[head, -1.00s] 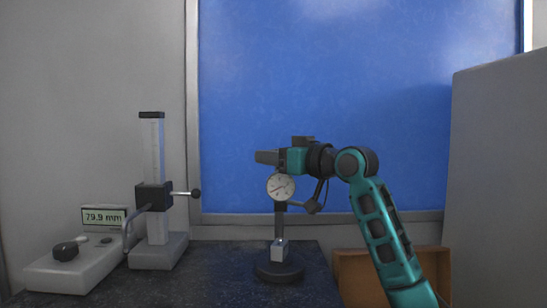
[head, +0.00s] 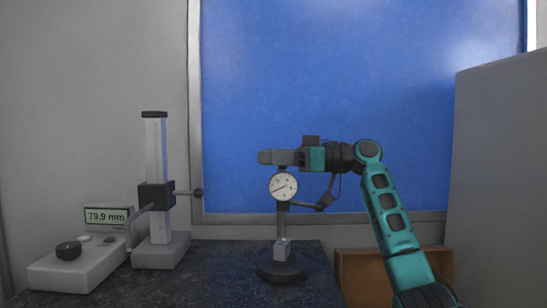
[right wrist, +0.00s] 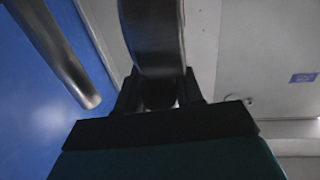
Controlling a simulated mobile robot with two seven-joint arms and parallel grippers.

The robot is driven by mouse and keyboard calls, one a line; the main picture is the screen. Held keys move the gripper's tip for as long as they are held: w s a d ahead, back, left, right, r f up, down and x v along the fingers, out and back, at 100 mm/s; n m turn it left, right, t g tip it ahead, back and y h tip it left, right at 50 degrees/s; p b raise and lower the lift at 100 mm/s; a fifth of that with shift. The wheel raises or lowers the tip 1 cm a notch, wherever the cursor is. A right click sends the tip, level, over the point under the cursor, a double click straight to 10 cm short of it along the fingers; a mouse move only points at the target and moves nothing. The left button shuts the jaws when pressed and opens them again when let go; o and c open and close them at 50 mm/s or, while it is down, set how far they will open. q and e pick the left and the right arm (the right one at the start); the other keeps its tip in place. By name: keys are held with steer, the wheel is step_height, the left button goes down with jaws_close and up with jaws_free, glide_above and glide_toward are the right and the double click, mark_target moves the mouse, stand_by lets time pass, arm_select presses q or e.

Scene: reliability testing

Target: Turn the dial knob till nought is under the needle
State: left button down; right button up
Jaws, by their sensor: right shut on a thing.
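The dial gauge (head: 284,187) has a round white face with a dark needle slanting across it. Its figures are too small to read, so I cannot tell what is under the needle. My right gripper (head: 277,157) reaches in from the right at the dial's top edge. In the right wrist view its fingers (right wrist: 160,92) are shut on a curved dark metal piece, the dial knob (right wrist: 153,35). The fingers hide the exact contact. My left gripper is not in view.
A height stand (head: 156,195) with a side rod is at the left. Beside it a white box with a black knob (head: 68,250) has a display (head: 107,216) reading 79.9 mm. A brown wooden box (head: 360,275) and a grey panel (head: 505,180) are at the right.

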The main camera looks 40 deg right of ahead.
stand_by(0.4)
steer(key=o, duration=0.9)
steer(key=shift+o, duration=0.2)
steer(key=shift+s+d+f, duration=0.1)
steer(key=shift+s+d, duration=0.25)
steer(key=shift+d, duration=0.05)
steer(key=b+v, duration=0.3)
steer(key=v, duration=0.9)
